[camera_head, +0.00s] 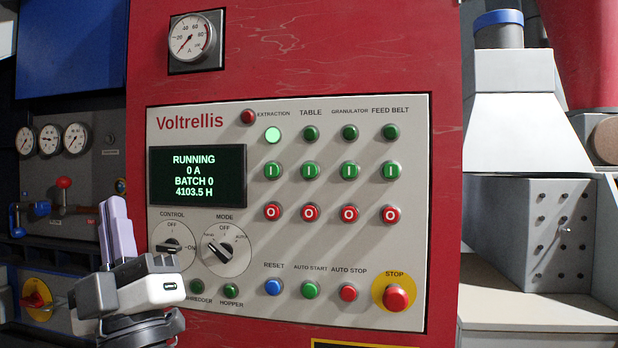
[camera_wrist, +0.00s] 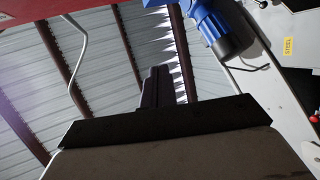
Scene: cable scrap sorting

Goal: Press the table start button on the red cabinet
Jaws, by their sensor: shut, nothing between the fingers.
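The red cabinet (camera_head: 300,70) carries a pale control panel marked Voltrellis (camera_head: 340,235). The table start button (camera_head: 311,171) is green with a white I, in the TABLE column. The dark green table lamp (camera_head: 311,133) sits above it, and a red O button (camera_head: 308,213) below it. My gripper (camera_head: 114,208) is shut and empty, fingers pointing up, in front of the panel's lower left edge. It is left of and lower than the table start button, and apart from it. The wrist view shows the shut fingers (camera_wrist: 157,86) against the roof, with no button in sight.
The extraction lamp (camera_head: 273,135) is lit pale green. The display (camera_head: 197,175) reads RUNNING, 0 A, BATCH 0. Control (camera_head: 171,247) and mode (camera_head: 221,251) knobs lie between my gripper and the buttons. A red stop button (camera_head: 396,298) sits lower right. Nothing stands before the button rows.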

